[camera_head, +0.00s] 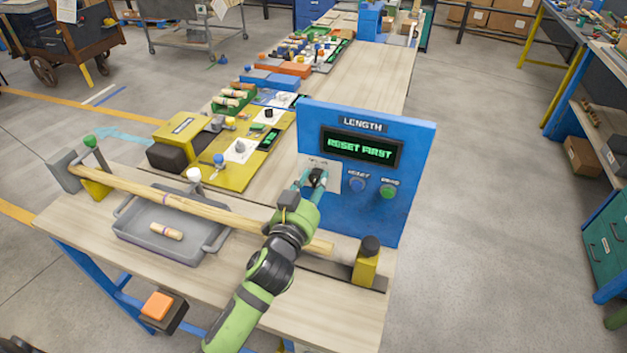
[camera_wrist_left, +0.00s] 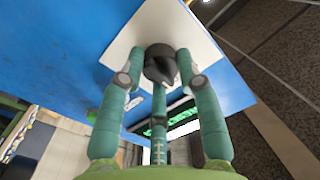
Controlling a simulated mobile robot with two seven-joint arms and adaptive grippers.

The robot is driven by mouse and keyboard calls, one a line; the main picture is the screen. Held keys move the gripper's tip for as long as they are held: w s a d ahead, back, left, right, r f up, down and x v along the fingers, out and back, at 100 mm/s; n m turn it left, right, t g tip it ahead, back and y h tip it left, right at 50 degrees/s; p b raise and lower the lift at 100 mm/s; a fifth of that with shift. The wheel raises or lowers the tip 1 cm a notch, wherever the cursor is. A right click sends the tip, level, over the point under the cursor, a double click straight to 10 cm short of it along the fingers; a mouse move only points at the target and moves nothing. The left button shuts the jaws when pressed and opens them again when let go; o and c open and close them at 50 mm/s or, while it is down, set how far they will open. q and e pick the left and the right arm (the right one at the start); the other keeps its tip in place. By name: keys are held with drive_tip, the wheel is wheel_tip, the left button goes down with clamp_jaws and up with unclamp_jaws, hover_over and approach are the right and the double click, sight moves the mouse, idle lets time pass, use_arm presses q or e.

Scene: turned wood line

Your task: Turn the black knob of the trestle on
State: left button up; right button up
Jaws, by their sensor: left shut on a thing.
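The black knob (camera_head: 318,175) sits on a pale plate (camera_head: 332,171) on the front of the blue panel (camera_head: 418,165). In the left wrist view the knob (camera_wrist_left: 160,65) has a raised pointer-like ridge and stands between the teal fingers of my left gripper (camera_wrist_left: 159,75). The left gripper (camera_head: 311,183) is shut on the knob, and its fingers partly hide the plate in the head view. The panel's display (camera_head: 360,148) reads "RESET FIRST" under the label "LENGTH". My right gripper is not in view.
A blue button (camera_head: 357,184) and a green button (camera_head: 388,192) are right of the knob. A long wooden rod (camera_head: 190,207) lies across the bench, over a grey tray (camera_head: 150,246). A yellow post with a black top (camera_head: 366,262) stands below the panel.

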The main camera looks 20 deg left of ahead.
use_arm(q)
drive_tip(key=shift+w+r+m+p, duration=0.1)
drive_tip(key=shift+r+m+p, duration=0.15)
drive_tip(key=shift+m, duration=0.6)
drive_tip(key=shift+r+m+p, duration=0.15)
drive_tip(key=shift+r+m, duration=0.1)
drive_tip(key=shift+m, duration=0.6)
drive_tip(key=o, duration=1.1)
drive_tip(key=shift+o, duration=0.2)
drive_tip(key=shift+d+f, duration=0.1)
drive_tip(key=shift+f, duration=0.05)
drive_tip(key=shift+f, duration=0.1)
drive_tip(key=shift+s+f, duration=0.1)
drive_tip(key=shift+s, duration=0.35)
drive_tip(key=s, duration=1.1)
drive_tip(key=shift+a, duration=0.2)
drive_tip(key=shift+s, duration=0.1)
